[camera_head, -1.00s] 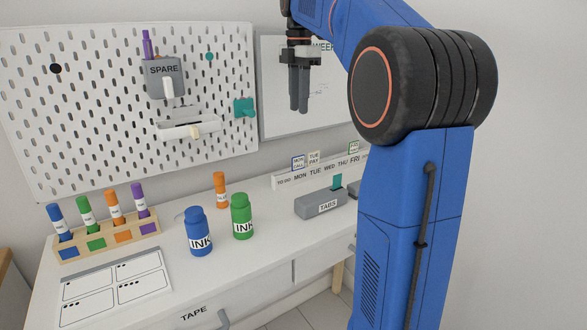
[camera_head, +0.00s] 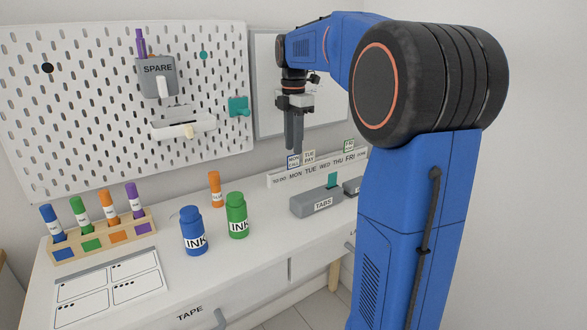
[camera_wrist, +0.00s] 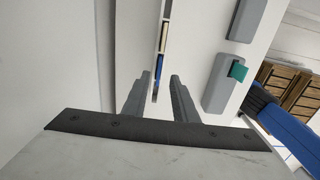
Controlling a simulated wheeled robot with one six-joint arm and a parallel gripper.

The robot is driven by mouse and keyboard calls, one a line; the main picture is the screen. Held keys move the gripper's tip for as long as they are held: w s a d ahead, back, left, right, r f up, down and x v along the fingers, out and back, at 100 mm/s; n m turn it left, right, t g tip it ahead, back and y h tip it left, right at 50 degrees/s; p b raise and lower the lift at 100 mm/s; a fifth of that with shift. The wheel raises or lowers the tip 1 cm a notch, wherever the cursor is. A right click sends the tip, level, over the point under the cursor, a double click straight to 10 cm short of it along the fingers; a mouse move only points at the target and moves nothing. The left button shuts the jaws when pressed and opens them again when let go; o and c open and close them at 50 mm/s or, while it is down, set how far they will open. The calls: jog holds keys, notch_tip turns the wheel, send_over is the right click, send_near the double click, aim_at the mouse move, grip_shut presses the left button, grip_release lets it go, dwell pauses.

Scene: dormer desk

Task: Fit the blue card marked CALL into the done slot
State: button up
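The blue-edged card marked CALL (camera_head: 293,161) stands upright at the left part of the white card rail (camera_head: 315,172). In the wrist view the card (camera_wrist: 158,70) shows as a thin blue edge between the fingers. My gripper (camera_head: 294,150) points down just above the card, fingers apart. In the wrist view the gripper (camera_wrist: 157,82) is open, with a finger on each side of the card's line and gaps showing. The rail reads TO DO, MON to FRI, then small lettering at the right end, too small to read surely. The slots themselves cannot be seen clearly.
A PAY card (camera_head: 309,156) stands close right of the CALL card. A green-edged card (camera_head: 349,145) stands near FRI. The grey TABS box (camera_head: 316,202) with a teal tab lies before the rail. Ink bottles (camera_head: 237,216) stand to the left. A whiteboard (camera_head: 267,90) hangs behind.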

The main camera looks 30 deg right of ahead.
aim_at(293, 167)
jog(key=shift+w+d+f, duration=0.1)
jog(key=shift+f, duration=2.25)
jog(key=shift+c, duration=0.6)
grip_shut()
jog(key=shift+r, duration=0.15)
